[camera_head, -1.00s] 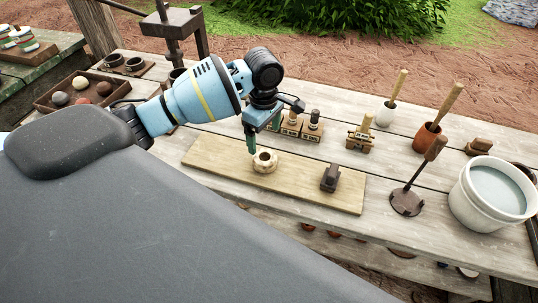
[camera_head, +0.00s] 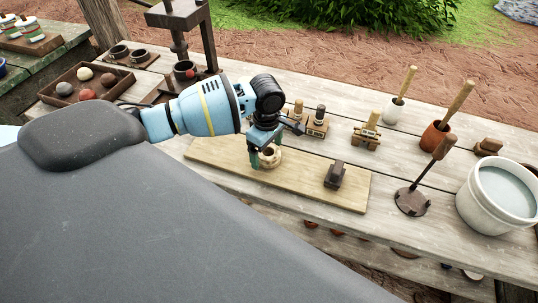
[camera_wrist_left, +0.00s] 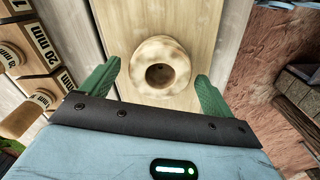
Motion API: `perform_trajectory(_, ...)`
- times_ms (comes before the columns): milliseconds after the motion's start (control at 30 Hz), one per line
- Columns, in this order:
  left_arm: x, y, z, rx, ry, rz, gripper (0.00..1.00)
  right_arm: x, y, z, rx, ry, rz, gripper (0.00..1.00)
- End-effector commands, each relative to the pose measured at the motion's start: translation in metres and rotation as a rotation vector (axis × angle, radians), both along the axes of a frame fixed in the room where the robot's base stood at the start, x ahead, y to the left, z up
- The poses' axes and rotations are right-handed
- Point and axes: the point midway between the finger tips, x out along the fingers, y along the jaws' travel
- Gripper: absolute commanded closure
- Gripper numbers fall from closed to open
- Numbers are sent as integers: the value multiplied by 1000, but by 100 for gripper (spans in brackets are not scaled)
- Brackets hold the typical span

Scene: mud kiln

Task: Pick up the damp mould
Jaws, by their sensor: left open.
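The damp mould looks to be the pale tan, ring-shaped piece with a dark central hole (camera_head: 270,154) on the light wooden board (camera_head: 222,156). In the left wrist view the mould (camera_wrist_left: 160,52) lies just ahead of the open jaws, roughly centred between them. My left gripper (camera_head: 262,160) points down at the mould, its green fingers low beside it. In the left wrist view the left gripper (camera_wrist_left: 153,90) is open and empty, with gaps to the mould on both sides. The head view partly hides the mould behind the fingers. My right gripper is not in view.
A dark brown block (camera_head: 334,174) sits on the board to the right. Behind stand stamped wooden blocks (camera_head: 316,124). A dark stand (camera_head: 411,200) and a white bucket (camera_head: 497,195) are at the right. A tray of balls (camera_head: 88,86) is at the left.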

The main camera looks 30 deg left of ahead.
Motion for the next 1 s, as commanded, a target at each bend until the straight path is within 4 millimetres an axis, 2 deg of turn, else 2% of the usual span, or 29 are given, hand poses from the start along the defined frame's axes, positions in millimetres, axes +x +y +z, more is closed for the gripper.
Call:
perform_trajectory(167,1,0,1,0,-2,0,14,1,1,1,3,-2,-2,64)
perform_trajectory(567,1,0,1,0,-2,0,66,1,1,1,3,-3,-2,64)
perform_trajectory(867,1,0,4,0,-3,0,67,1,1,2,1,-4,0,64)
perform_trajectory(1000,1,0,12,-2,-6,0,67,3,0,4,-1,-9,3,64)
